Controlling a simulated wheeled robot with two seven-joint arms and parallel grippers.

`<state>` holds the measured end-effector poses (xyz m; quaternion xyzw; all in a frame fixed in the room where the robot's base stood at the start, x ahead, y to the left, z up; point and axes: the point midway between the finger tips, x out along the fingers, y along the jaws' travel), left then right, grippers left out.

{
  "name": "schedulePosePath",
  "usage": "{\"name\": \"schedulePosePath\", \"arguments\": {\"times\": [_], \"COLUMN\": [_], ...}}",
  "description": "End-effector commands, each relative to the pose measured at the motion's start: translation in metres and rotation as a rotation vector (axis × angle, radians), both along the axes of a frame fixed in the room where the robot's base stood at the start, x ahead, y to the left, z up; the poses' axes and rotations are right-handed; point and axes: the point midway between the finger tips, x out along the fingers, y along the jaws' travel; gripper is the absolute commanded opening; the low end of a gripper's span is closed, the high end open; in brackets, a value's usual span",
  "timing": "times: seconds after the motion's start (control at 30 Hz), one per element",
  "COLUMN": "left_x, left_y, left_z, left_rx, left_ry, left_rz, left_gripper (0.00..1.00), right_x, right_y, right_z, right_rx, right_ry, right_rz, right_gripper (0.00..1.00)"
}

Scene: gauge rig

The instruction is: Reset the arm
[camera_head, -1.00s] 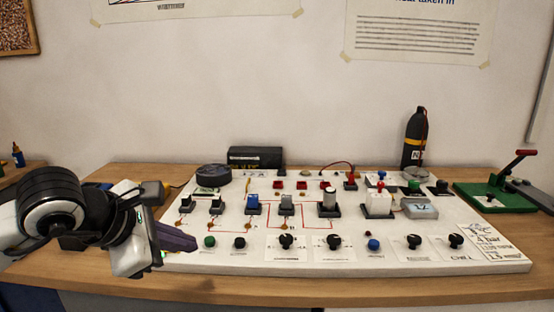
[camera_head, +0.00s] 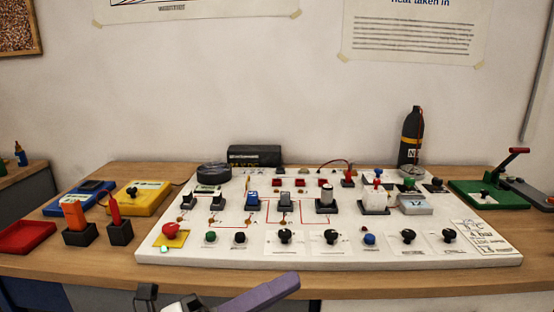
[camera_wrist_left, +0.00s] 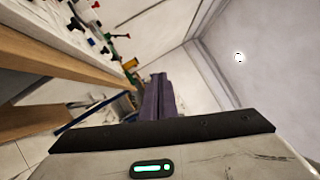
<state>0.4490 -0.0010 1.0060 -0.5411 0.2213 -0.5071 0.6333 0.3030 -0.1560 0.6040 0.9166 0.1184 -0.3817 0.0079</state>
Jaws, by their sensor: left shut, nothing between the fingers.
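My left gripper (camera_head: 288,281) shows at the bottom edge of the head view, in front of the table's front edge. Its purple fingers point right and slightly up, are shut and hold nothing. In the left wrist view its fingers (camera_wrist_left: 159,78) lie together, with empty space around the tips. The white gauge rig board (camera_head: 300,258) lies on the table, behind and above the gripper in the picture, and the gripper is apart from it. Most of my left arm is below the picture. My right gripper is not in view.
The wooden table (camera_head: 100,262) holds a red tray (camera_head: 27,236), a blue box (camera_head: 72,202), a yellow box (camera_head: 140,203) and two upright probes in black stands at left. A black bottle (camera_head: 410,140) stands behind the board. A green base (camera_head: 487,196) with a red-handled lever is at right.

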Motion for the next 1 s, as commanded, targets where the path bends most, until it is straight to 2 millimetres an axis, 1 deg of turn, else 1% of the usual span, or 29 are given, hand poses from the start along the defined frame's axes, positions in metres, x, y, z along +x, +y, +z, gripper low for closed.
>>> {"name": "schedulePosePath", "arguments": {"times": [0.03,0.07,0.13,0.17,0.2,0.27,0.3,0.37,0.4,0.47,0.5,0.57,0.6,0.7,0.8,0.9,1.0], "left_x": [0.011,0.018,0.032,0.036,0.037,0.033,0.027,0.012,-0.001,-0.024,-0.041,-0.066,-0.082,-0.117,-0.139,-0.148,-0.148], "left_y": [0.015,0.026,0.055,0.067,0.082,0.102,0.114,0.128,0.136,0.145,0.150,0.155,0.157,0.158,0.158,0.158,0.158], "left_z": [-0.015,-0.025,-0.061,-0.081,-0.108,-0.150,-0.177,-0.219,-0.246,-0.283,-0.306,-0.335,-0.351,-0.380,-0.395,-0.401,-0.402], "left_rx": [-0.143,-0.224,-0.400,-0.470,-0.549,-0.652,-0.713,-0.793,-0.842,-0.910,-0.950,-1.001,-1.030,-1.086,-1.117,-1.129,-1.131], "left_ry": [0.177,0.278,0.522,0.626,0.751,0.926,1.033,1.189,1.288,1.430,1.517,1.634,1.702,1.835,1.914,1.946,1.950], "left_rz": [0.070,0.115,0.231,0.283,0.347,0.439,0.498,0.582,0.638,0.717,0.766,0.833,0.872,0.947,0.991,1.008,1.010], "left_gripper": [0.00,0.00,0.00,0.00,0.00,0.00,0.00,0.00,0.00,0.00,0.00,0.00,0.00,0.00,0.00,0.00,0.00], "right_x": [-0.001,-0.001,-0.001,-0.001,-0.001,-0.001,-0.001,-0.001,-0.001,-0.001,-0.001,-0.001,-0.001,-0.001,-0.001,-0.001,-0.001], "right_y": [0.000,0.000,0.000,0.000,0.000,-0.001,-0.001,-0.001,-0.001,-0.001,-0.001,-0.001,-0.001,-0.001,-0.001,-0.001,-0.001], "right_z": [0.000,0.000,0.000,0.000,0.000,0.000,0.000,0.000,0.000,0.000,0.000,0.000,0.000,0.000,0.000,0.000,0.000], "right_rx": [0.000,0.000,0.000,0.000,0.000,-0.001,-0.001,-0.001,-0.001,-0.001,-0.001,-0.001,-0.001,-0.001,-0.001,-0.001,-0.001], "right_ry": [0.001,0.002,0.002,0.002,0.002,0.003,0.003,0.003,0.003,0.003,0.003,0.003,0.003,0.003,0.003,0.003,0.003], "right_rz": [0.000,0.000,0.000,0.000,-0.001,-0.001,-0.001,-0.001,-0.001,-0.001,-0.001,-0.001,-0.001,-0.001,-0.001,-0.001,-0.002], "right_gripper": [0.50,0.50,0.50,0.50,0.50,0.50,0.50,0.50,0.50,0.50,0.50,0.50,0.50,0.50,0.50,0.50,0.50]}}
